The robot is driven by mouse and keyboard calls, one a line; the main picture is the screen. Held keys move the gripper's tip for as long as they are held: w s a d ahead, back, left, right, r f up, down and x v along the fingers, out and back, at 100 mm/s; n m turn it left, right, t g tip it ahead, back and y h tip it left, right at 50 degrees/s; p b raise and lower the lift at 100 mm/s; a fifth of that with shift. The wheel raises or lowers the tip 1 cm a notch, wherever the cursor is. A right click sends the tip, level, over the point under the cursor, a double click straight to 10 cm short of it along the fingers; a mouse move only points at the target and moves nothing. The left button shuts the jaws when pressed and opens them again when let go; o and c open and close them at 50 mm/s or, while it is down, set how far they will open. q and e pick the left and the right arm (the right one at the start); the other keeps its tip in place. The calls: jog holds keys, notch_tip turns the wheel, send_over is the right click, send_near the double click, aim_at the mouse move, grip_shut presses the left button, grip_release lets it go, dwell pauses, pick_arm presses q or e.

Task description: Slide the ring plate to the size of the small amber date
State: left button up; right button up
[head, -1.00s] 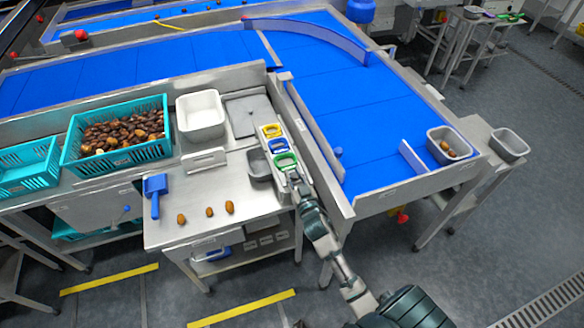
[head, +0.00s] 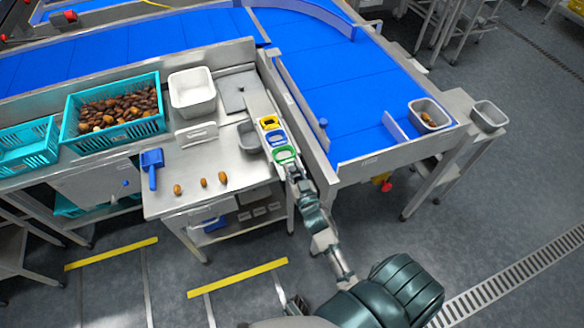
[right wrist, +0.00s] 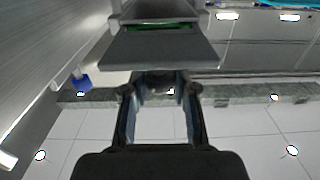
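The ring plate (head: 292,163) lies along the right edge of the steel table, with a yellow ring (head: 269,122), a blue ring (head: 274,137) and a green ring (head: 284,155) in a row. My right gripper (head: 293,174) is at the plate's near end, beside the green ring. In the right wrist view its fingers (right wrist: 160,82) stand just under a flat grey piece with a green strip; whether they are closed on it is unclear. The small amber date (head: 203,182) appears to be the middle of three dates near the table's front edge. My left gripper is not identifiable.
A grey bin (head: 250,130) stands left of the ring plate. A blue scoop (head: 152,160), a white tub (head: 205,110) and a teal crate of dates (head: 70,127) are further left. The blue conveyor (head: 350,90) with its steel side wall runs close on the right.

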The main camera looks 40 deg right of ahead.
jog(key=o, duration=0.4)
jog(key=shift+s+f, duration=0.1)
jog(key=shift+s, duration=0.15)
jog(key=shift+s+a, duration=0.15)
jog(key=shift+s, duration=0.15)
jog(key=v, duration=1.1)
jog(key=shift+s+a, duration=0.15)
jog(key=shift+s, duration=0.05)
